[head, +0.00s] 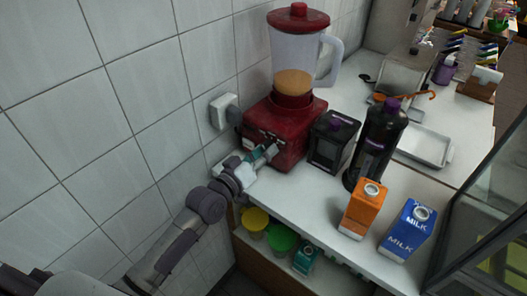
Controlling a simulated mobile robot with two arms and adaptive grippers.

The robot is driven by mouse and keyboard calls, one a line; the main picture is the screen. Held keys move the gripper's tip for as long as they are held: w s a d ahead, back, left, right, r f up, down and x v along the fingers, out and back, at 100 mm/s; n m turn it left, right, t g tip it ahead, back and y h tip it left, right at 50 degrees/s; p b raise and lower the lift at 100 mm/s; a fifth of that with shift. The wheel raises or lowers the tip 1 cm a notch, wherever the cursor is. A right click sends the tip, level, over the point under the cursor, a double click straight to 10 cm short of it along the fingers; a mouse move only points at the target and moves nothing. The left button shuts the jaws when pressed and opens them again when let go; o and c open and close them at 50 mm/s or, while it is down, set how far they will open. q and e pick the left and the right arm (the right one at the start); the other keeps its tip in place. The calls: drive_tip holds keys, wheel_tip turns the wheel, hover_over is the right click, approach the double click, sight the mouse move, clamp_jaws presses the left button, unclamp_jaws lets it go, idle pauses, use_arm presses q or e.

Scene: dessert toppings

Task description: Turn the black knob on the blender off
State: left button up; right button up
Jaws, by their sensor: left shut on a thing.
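The blender has a red base (312,119), a clear jug with a tan filling low inside, and a red lid. It stands on the white counter (307,203) by the tiled wall. My left gripper (269,152) is at the front of the base, with its fingers closed against the front panel where the controls are. It is shut on the black knob, which is mostly hidden by the fingers, so its turn position cannot be read. My right gripper is not in view.
A black box-shaped container (331,143) and a dark bottle (378,140) stand right of the blender. An orange carton (361,210) and a blue milk carton (407,231) stand near the counter's front. A wall socket (223,111) is at left. Yellow and green tubs sit below.

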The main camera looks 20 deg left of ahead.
use_arm(q)
drive_tip(key=o, duration=1.1)
drive_tip(key=shift+o, duration=0.2)
drive_tip(key=shift+s, duration=0.1)
drive_tip(key=v, duration=1.1)
drive_tip(key=shift+s+a, duration=0.15)
drive_tip(key=shift+s, duration=0.25)
